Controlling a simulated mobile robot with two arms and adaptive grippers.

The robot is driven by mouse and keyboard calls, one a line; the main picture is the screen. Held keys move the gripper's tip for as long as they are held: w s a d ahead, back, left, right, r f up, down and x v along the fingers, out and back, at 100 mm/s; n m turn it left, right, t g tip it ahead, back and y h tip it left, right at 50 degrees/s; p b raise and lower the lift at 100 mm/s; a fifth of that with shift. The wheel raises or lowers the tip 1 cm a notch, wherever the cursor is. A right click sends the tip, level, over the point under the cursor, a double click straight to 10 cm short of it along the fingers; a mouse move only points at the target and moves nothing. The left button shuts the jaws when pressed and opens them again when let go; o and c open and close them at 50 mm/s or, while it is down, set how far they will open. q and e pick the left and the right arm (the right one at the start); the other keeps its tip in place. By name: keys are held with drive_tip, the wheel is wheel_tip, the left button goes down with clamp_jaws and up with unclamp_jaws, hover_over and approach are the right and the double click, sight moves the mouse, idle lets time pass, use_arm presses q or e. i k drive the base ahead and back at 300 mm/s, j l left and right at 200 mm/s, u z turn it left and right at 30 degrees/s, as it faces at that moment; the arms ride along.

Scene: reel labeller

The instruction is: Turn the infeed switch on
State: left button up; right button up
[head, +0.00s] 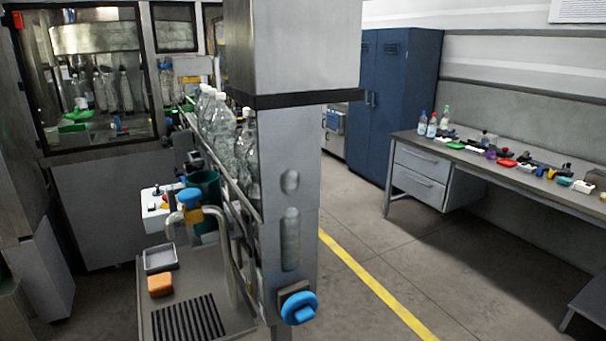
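No part is readable as a labelled infeed switch. A blue rotary knob (298,307) sits on a dark square plate low on the grey column (305,60); its setting is not clear. A small white control box (155,208) with small dark and red controls stands left of the conveyor, too small to read. Another blue knob (190,198) tops a curved metal tap with a yellow collar. Neither of my grippers shows in the head view, so nothing can be told of what they hold.
Clear bottles (218,128) stand on the conveyor behind the column. A bench with a drain grate (188,320) holds an orange sponge (160,284) and a grey tray (160,258). A workbench (470,165) with small items stands right. Open floor with a yellow line (375,285) lies between.

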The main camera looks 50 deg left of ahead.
sight(158, 192)
drive_tip(key=k+j+z, duration=0.2)
drive_tip(key=j, duration=0.25)
drive_tip(key=j+z, duration=0.2)
drive_tip(key=j, duration=0.2)
drive_tip(key=k+j+z, duration=0.2)
drive_tip(key=j, duration=0.2)
drive_tip(key=k+j+z, duration=0.2)
drive_tip(key=j, duration=0.15)
drive_tip(key=k+j+z, duration=0.2)
drive_tip(key=j, duration=0.15)
